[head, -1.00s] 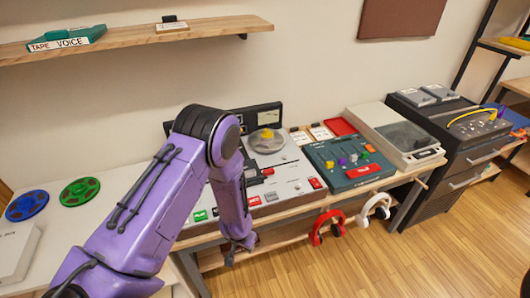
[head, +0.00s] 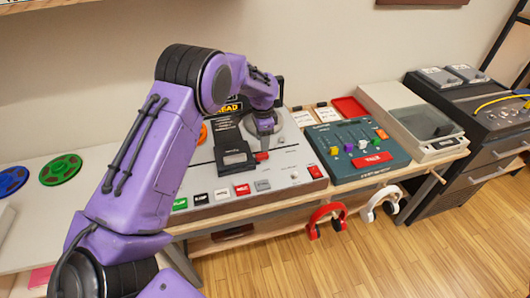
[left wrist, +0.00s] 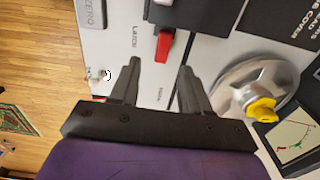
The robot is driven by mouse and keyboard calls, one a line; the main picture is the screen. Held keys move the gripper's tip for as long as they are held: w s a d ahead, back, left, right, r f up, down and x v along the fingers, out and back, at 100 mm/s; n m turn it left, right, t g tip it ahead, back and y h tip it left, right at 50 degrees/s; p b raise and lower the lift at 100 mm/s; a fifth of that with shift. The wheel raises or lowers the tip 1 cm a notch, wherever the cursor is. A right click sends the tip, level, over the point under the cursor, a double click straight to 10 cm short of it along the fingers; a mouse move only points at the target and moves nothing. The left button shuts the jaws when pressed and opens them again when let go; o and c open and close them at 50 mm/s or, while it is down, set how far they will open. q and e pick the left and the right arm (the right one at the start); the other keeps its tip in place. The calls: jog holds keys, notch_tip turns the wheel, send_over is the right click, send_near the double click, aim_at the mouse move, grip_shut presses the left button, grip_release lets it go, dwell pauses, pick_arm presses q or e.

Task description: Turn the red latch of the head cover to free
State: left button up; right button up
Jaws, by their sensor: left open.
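The red latch (head: 262,157) sticks out at the right side of the black head cover (head: 232,146) on the grey tape deck (head: 288,178). In the left wrist view the latch (left wrist: 163,46) lies just ahead of the gap between my fingertips, on the white panel beside the printed word LATCH. The head cover (left wrist: 192,14) shows at the top edge there. My left gripper (left wrist: 159,68) is open with nothing between its fingers. In the head view my left gripper (head: 265,127) is over the deck, just behind the latch, and its fingertips are hard to make out. My right gripper is not in view.
A reel hub with a yellow knob (left wrist: 262,107) is close to my right-hand finger in the wrist view. A row of coloured buttons (head: 222,194) lines the deck's front. A mixer (head: 357,155) stands to the right. Red headphones (head: 326,219) hang below the front edge.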

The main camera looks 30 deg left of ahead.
aim_at(262, 154)
pick_arm(q)
jog(key=f, duration=0.4)
jog(key=f+p, duration=0.1)
jog(key=f, duration=0.2)
jog(key=shift+w+a+f, duration=0.1)
jog(key=shift+w+a, duration=0.1)
jog(key=shift+a, duration=0.1)
jog(key=shift+s+d, duration=0.1)
jog(key=shift+s, duration=0.1)
grip_shut()
